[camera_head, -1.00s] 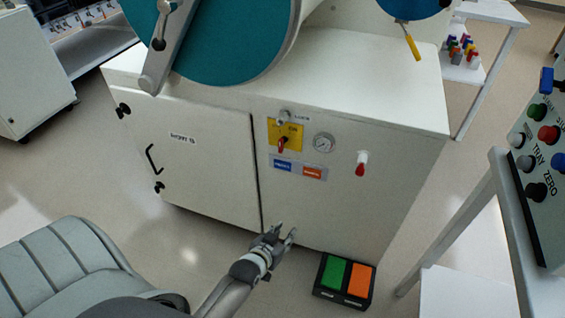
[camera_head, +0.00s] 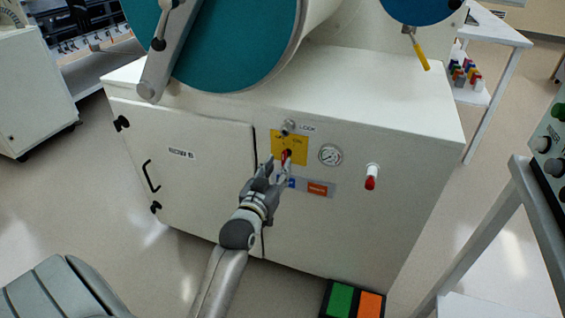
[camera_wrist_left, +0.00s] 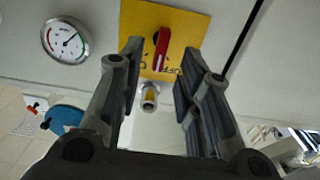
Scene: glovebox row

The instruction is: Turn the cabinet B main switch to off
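The main switch is a red handle (camera_head: 286,157) on a yellow plate (camera_head: 302,147) on the front of the white cabinet (camera_head: 370,235). The left wrist view, turned upside down, shows the red handle (camera_wrist_left: 162,48) roughly upright in the picture on the yellow plate (camera_wrist_left: 190,24), with partly hidden OFF lettering beside it. My left gripper (camera_head: 274,170) is open in front of the plate. In the left wrist view its fingers (camera_wrist_left: 163,58) stand either side of the handle's line, with a gap to each side. I cannot tell how deep the handle sits between them. My right gripper is not in view.
A metal lock (camera_head: 289,127) sits just above the plate, close to the fingers. A gauge (camera_head: 330,155) and a red-tipped lever (camera_head: 371,177) are to the right. An orange label (camera_head: 317,189) is below. A green and orange pedal (camera_head: 340,300) stands on the floor.

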